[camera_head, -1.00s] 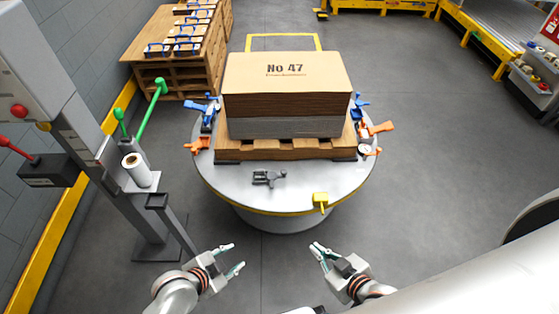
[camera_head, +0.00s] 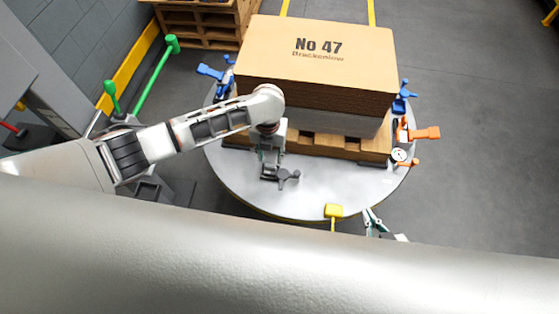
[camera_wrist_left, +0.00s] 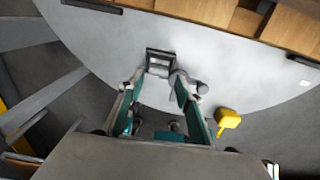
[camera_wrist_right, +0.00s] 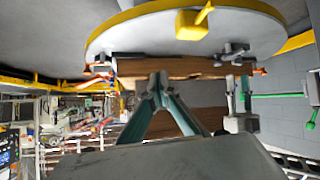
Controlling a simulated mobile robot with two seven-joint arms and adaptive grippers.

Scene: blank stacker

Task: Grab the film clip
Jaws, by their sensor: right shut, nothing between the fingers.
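The film clip, which looks like the small dark grey clip (camera_head: 287,177), lies on the near part of the round grey table (camera_head: 235,180). In the left wrist view the clip (camera_wrist_left: 160,57) has a square frame at the fingertips and a rounded knob to the right. My left gripper (camera_head: 268,160) points down over the clip's left end. Its fingers (camera_wrist_left: 158,78) are apart, one at each side of the frame; contact is not clear. My right gripper (camera_head: 373,222) is low by the table's near right edge, partly hidden by my arm. Its fingertips meet (camera_wrist_right: 157,80) and hold nothing.
A large box marked No 47 (camera_head: 320,60) stands on a wooden pallet (camera_head: 340,145) behind the clip. Blue (camera_head: 403,98) and orange (camera_head: 420,133) clamps sit at the right rim, and a yellow piece (camera_head: 333,210) at the near rim. Bare tabletop lies right of the clip.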

